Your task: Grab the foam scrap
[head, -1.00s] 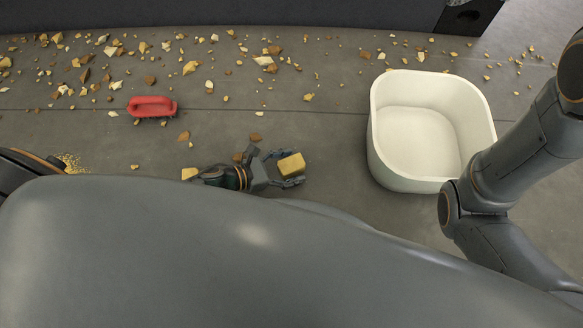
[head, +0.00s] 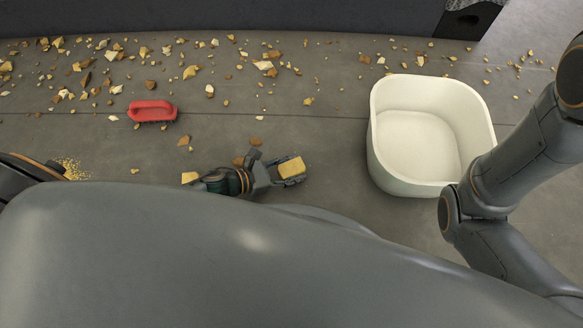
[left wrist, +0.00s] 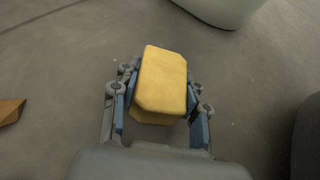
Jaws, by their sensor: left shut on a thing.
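A yellow foam scrap (head: 291,168), block-shaped with cut corners, sits between the fingers of my left gripper (head: 282,172), low over the grey floor. In the left wrist view the foam scrap (left wrist: 162,80) fills the space between the blue-padded fingers of the gripper (left wrist: 160,112), which is shut on it. Part of my own body hides the lower side of my left arm in the head view. My right arm shows at the right edge, but its gripper is not in view.
A white open tub (head: 420,140) stands empty on the floor to the right. A red brush-like tool (head: 152,111) lies at the left. Many yellow and brown scraps (head: 190,72) are scattered along the back. Floor between gripper and tub is clear.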

